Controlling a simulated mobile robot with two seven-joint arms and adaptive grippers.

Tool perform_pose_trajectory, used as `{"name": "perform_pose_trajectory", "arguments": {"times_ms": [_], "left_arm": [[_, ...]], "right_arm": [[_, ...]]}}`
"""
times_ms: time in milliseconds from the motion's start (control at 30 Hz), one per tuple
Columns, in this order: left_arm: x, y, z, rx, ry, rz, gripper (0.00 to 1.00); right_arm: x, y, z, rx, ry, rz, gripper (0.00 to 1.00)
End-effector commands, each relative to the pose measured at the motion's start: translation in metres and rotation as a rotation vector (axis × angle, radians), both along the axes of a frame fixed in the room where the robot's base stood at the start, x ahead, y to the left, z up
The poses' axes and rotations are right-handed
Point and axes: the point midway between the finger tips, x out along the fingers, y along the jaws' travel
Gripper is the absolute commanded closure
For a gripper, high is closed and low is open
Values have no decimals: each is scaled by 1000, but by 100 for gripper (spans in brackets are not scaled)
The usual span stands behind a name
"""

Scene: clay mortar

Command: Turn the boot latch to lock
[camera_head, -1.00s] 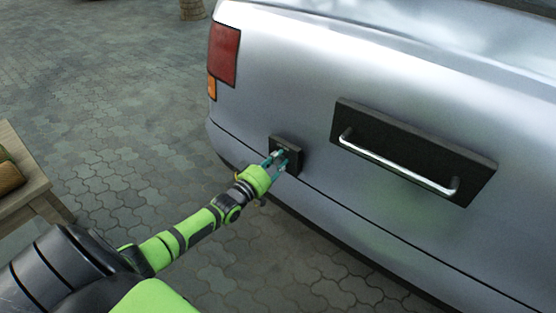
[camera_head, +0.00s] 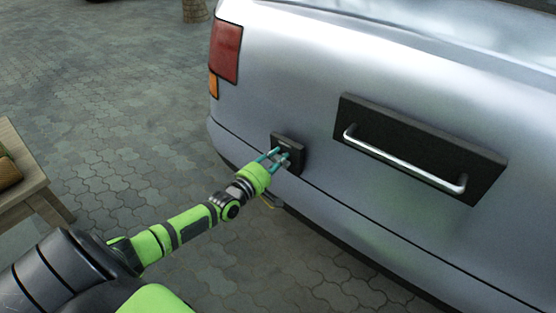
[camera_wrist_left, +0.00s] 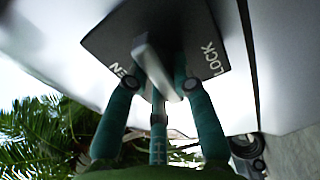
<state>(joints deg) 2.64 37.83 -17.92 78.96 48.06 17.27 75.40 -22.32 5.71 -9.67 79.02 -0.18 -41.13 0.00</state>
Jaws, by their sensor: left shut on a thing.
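The boot latch is a pale lever (camera_wrist_left: 152,66) on a dark square plate (camera_head: 296,165), fixed low on the rear of a silver car. In the left wrist view the plate carries white lettering, "LOCK" at right and partly hidden letters ending in "EN" at left. The lever stands between these words, with its near end leaning slightly toward the LOCK side. My left gripper (camera_head: 280,154) reaches the plate, its teal fingers on either side of the lever. In the left wrist view the gripper (camera_wrist_left: 160,84) is shut on the lever. My right gripper is out of view.
A black panel (camera_head: 400,125) with a silver bar handle (camera_head: 405,163) is on the car right of the latch. The bumper edge runs below. A wooden bench (camera_head: 28,190) stands at the far left. Paved ground (camera_head: 110,110) lies open between bench and car.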

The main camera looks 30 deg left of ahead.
Motion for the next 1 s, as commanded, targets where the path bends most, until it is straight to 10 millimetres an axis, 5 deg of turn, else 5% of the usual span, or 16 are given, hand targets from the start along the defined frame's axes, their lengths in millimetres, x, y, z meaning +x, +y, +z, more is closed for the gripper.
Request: {"name": "perform_pose_trajectory", "arguments": {"times_ms": [800, 833, 867, 1000], "left_arm": [[0, 1, 0, -117, 7, 0, 100], [0, 1, 0, -117, 7, 0, 64], [0, 1, 0, -117, 7, 0, 52], [0, 1, 0, -116, 8, 0, 51]], "right_arm": [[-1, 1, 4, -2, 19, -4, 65], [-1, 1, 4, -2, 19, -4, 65], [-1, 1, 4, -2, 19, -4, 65], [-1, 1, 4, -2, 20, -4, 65]]}}
